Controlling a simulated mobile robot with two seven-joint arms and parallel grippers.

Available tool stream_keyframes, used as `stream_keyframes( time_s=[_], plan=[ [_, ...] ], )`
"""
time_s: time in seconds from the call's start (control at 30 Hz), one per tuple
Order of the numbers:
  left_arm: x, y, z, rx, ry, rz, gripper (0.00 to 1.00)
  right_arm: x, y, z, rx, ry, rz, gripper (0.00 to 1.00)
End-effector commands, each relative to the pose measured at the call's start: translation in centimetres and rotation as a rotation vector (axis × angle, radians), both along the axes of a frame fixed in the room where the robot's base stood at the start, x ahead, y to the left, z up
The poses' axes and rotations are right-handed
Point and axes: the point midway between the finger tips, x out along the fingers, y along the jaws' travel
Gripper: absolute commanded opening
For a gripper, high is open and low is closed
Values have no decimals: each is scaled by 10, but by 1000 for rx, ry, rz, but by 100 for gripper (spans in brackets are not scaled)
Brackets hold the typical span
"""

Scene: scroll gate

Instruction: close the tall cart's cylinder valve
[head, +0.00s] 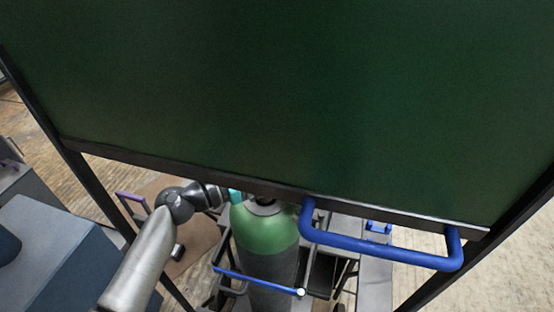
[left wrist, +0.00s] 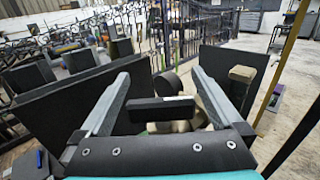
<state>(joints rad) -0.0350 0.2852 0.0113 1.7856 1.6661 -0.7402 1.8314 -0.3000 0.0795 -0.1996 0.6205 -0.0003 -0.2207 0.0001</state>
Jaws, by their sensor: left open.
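A cylinder (head: 265,230) with a green shoulder and dark body stands upright in a cart with a blue bar (head: 255,281). The panel's lower edge hides most of its top and the valve. My left arm comes in from the left to the cylinder top; only a teal part of that hand shows beside it. In the left wrist view my left gripper (left wrist: 161,76) is open, fingers apart. A dark block (left wrist: 160,110) lies between the fingers, with a brass-coloured part behind it; I cannot tell whether this is the valve or if a finger touches it. My right gripper is not in view.
A large dark green panel (head: 270,90) in a black frame fills the upper head view, with a blue handle (head: 385,248) at its lower edge. A grey-blue box (head: 50,245) stands at left. Wooden floor (head: 500,260) is clear at right.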

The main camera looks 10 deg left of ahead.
Motion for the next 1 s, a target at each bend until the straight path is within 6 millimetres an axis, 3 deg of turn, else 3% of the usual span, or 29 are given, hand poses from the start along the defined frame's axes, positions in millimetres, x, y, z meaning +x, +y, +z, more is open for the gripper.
stream_keyframes(
  time_s=[0.1, 0.73, 1.0],
  plan=[
    [0, 0, 0, 0, 0, 0, 98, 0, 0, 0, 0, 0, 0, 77],
    [0, 0, 0, 0, 0, 0, 27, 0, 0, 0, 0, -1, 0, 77],
    [-1, 0, 0, 0, -1, -24, 24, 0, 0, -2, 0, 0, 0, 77]
  ],
)
